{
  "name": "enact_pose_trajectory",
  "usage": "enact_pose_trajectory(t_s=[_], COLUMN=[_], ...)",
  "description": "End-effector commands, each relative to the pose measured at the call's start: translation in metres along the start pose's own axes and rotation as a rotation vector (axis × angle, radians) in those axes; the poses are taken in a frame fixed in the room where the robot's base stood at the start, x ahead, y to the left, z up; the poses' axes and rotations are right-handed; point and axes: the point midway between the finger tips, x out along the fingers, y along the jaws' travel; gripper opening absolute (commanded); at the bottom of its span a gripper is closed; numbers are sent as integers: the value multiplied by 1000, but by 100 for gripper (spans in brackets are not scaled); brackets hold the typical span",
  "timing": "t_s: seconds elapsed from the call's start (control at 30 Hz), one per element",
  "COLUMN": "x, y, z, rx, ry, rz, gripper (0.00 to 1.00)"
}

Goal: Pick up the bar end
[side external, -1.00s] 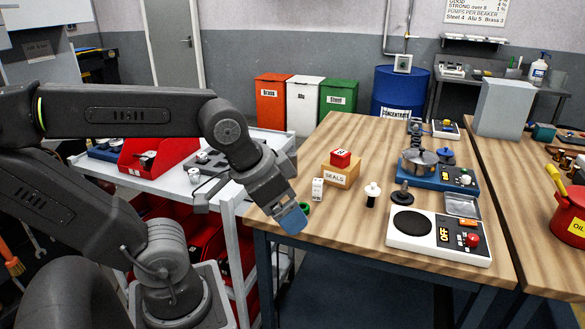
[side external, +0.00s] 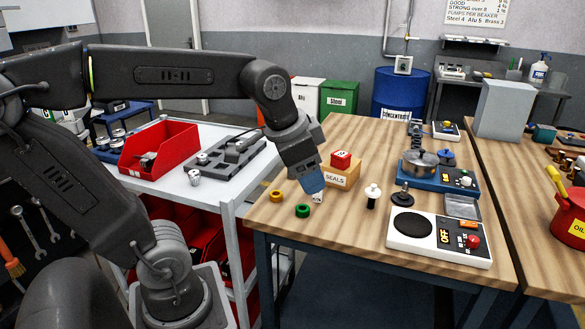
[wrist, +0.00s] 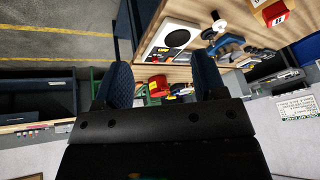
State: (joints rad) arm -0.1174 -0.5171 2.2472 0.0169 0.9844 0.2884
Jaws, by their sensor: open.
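My gripper (side external: 312,186) hangs tilted over the near left part of the wooden table, in front of the seals box. Its blue fingers stand apart in the wrist view (wrist: 162,76), with nothing held between them. No piece is plainly recognisable as the bar end. A small silver cylinder (side external: 193,177) stands on the white cart top, left of and apart from my gripper; I cannot tell whether it is the bar end. A small white block (side external: 318,197) is mostly hidden behind my fingertips. I cannot tell whether they touch it.
A green ring (side external: 303,211) and a yellow ring (side external: 276,196) lie near the gripper. The seals box (side external: 341,174) stands close behind it. A red bin (side external: 176,147) and grey tray (side external: 236,158) are on the cart. A hotplate unit (side external: 438,250) sits right. The table's front middle is clear.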

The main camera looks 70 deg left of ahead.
Motion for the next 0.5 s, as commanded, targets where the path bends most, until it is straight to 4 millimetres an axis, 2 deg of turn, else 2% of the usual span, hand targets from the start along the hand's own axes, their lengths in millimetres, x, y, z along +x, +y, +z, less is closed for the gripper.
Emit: enact_pose_trajectory(t_s=[0.03,0.2,0.33,0.5], x=[2,14,33,68], y=[-20,-88,-148,-233], z=[-20,-71,-98,-112], rx=[45,245,395,583], ry=[-32,-130,-204,-293], rz=[-12,-25,-11,40], gripper=[64,64,64,64])
